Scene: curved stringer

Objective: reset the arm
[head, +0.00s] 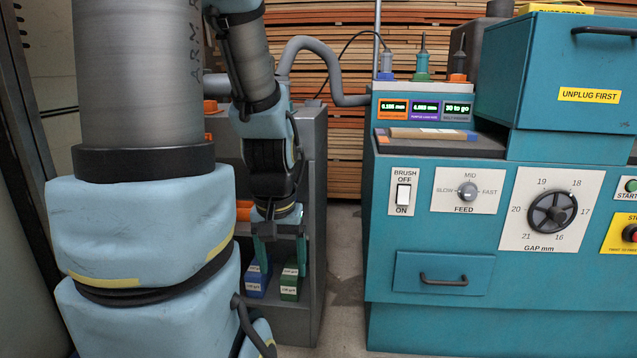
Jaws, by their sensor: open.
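My arm comes down in the left half of the head view, with its large pale blue and grey links near the camera. My gripper (281,256) points down in front of the grey cabinet (312,170). Its two teal fingers stand apart, and nothing shows between them. Behind and below the fingertips, a blue box (256,284) and a green box (290,286) stand on a cabinet shelf. The fingers overlap the boxes in the picture; I cannot tell whether they touch. My arm hides much of the cabinet.
A teal machine (430,315) fills the right side, with a feed knob (467,190), a gap handwheel (552,212) and a drawer (443,272). A wooden piece (430,134) lies on its top. A grey hose (330,72) arches behind. A narrow strip of floor (345,270) is clear between cabinet and machine.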

